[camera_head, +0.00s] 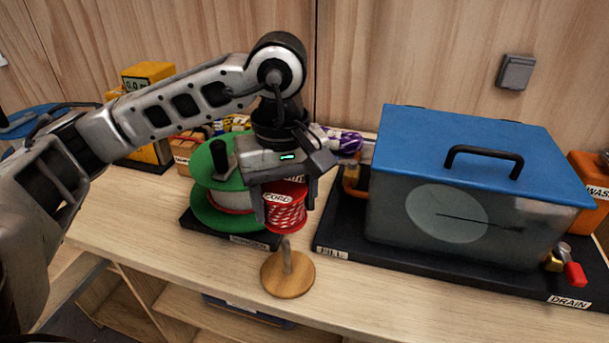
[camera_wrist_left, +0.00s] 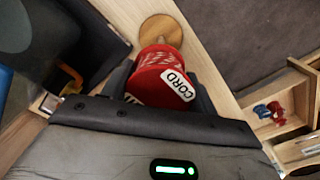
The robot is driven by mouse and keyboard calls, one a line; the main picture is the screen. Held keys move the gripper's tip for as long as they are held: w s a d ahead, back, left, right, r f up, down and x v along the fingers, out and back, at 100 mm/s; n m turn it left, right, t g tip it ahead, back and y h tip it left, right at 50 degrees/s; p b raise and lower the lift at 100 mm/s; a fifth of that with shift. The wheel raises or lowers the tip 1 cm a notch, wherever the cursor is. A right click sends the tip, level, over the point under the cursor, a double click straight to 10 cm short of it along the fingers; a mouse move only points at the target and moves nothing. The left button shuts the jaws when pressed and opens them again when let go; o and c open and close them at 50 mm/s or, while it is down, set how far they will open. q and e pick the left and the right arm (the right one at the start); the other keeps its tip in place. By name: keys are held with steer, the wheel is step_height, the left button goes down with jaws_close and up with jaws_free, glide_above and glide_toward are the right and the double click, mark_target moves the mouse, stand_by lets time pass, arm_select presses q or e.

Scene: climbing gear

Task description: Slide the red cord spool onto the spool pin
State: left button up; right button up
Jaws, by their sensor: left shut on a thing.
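The red cord spool (camera_head: 286,213) has a white CORD label and a patterned red-and-white winding. My left gripper (camera_head: 285,202) is shut on it and holds it in the air, just behind and above the spool pin. The spool also shows in the left wrist view (camera_wrist_left: 163,75), between the fingers. The spool pin (camera_head: 287,258) is a short upright peg on a round wooden base (camera_head: 288,274) near the table's front edge. The base also shows in the left wrist view (camera_wrist_left: 161,30). The spool looks apart from the pin, but its lower edge overlaps the peg tip in the head view. My right gripper is not in view.
A large green reel (camera_head: 214,210) on a black base stands behind left of the pin. A grey tank with a blue lid (camera_head: 480,150) stands on a black tray (camera_head: 345,247) at right.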

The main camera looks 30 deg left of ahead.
arm_select(q)
steer(key=shift+w+f, duration=0.15)
steer(key=shift+s+f+b, duration=0.35)
steer(key=shift+f, duration=0.3)
steer(key=shift+f+b, duration=0.75)
steer(key=shift+f, duration=0.5)
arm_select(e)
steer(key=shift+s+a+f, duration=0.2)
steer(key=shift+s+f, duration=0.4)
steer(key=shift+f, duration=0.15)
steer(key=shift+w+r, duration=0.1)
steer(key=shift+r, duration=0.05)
arm_select(q)
steer(key=shift+b, duration=0.3)
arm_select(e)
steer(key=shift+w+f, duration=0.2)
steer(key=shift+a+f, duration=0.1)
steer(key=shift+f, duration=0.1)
